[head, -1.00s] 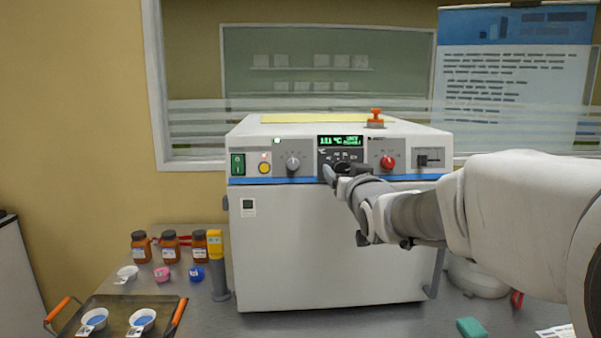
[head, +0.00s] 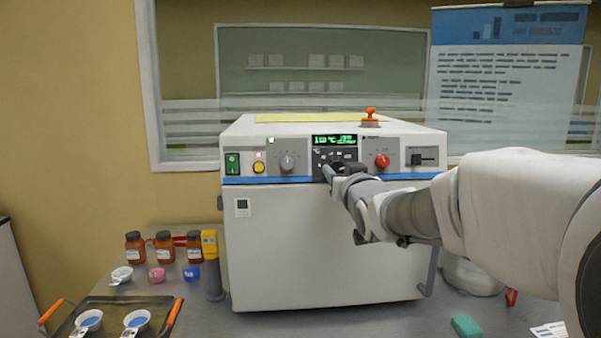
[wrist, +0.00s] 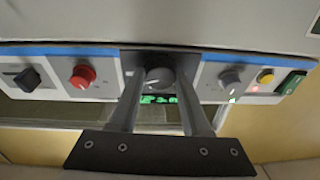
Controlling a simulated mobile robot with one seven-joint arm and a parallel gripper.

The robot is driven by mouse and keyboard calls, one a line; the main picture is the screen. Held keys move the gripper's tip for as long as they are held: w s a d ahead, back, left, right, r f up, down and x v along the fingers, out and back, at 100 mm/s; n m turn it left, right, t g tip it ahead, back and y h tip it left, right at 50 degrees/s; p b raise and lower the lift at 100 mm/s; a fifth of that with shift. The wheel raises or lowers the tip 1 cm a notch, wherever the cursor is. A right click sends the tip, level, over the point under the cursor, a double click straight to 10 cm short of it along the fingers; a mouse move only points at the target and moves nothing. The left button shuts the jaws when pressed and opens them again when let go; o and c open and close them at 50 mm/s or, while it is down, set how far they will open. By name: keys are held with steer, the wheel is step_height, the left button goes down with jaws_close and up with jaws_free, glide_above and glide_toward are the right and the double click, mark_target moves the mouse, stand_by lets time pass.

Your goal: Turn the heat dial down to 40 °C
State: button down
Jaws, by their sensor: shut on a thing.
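The heat dial (wrist: 159,77) is a dark grey round knob with a pale pointer mark, on the dark panel below the green display (head: 334,140) of the white oven-like machine (head: 330,245). In the wrist view, which shows the panel upside down, my gripper (wrist: 159,82) has one finger on each side of the dial and is shut on it. In the head view my gripper (head: 333,171) reaches the panel from the right and hides the dial. The display shows a green °C reading, too small to read surely.
A grey knob (head: 287,161), yellow button (head: 258,167) and green switch (head: 232,163) are left of the display. A red knob (head: 382,160) and black slider (head: 423,159) are right. Brown bottles (head: 165,247) and a tray (head: 105,301) stand at left.

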steer(key=n, duration=0.3)
steer(key=shift+d+y, duration=0.1)
steer(key=shift+y, duration=0.2)
steer(key=n, duration=0.3)
steer(key=shift+r+g+y, duration=0.1)
steer(key=shift+g+y, duration=0.3)
steer(key=n+g+y+p, duration=0.1)
steer(key=n+p, duration=0.2)
steer(key=n, duration=0.4)
steer(key=shift+r, duration=0.1)
steer(key=n+p, duration=0.1)
steer(key=n, duration=0.2)
steer(key=n+g+p, duration=0.1)
steer(key=n+p, duration=0.1)
steer(key=n, duration=0.1)
steer(key=shift+r+n+g, duration=0.1)
steer(key=shift+n+g, duration=0.2)
steer(key=n+h+p, duration=0.1)
steer(key=n, duration=0.3)
steer(key=shift+g+p, duration=0.3)
steer(key=shift+p, duration=0.05)
steer(key=shift+n, duration=0.4)
steer(key=shift+c, duration=1.8)
jaws_free()
steer(key=shift+w, duration=0.1)
